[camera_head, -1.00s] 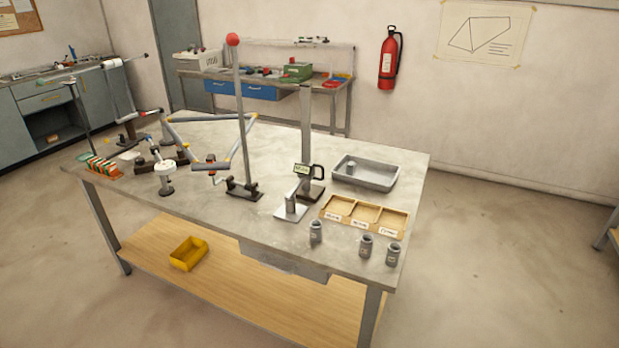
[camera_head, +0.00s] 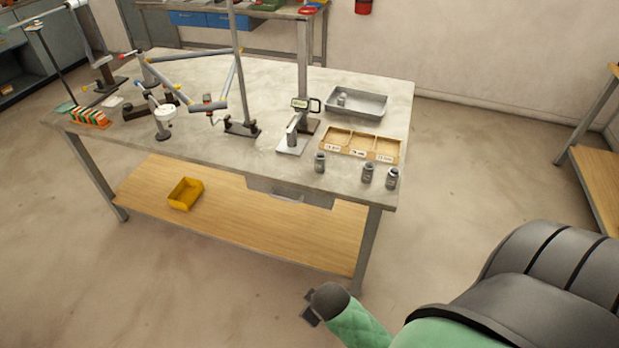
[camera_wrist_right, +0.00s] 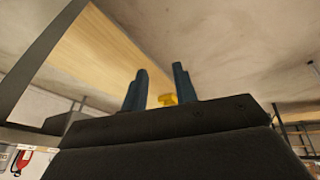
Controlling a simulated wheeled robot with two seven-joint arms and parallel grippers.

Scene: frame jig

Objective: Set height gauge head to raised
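The height gauge stands on the workbench in the head view. My right gripper (camera_head: 308,308) is in front of the bench, well below and away from the gauge. The right wrist view shows its two dark fingers (camera_wrist_right: 160,88) apart, with nothing held between them. My left gripper is not in view.
A grey tray (camera_head: 372,106), a wooden sorting tray (camera_head: 345,152) and several grey canisters (camera_head: 367,173) stand right of the gauge. A tall dark stand (camera_head: 243,129) is at its left. A yellow bin (camera_head: 186,193) is on the lower shelf. Floor before the bench is clear.

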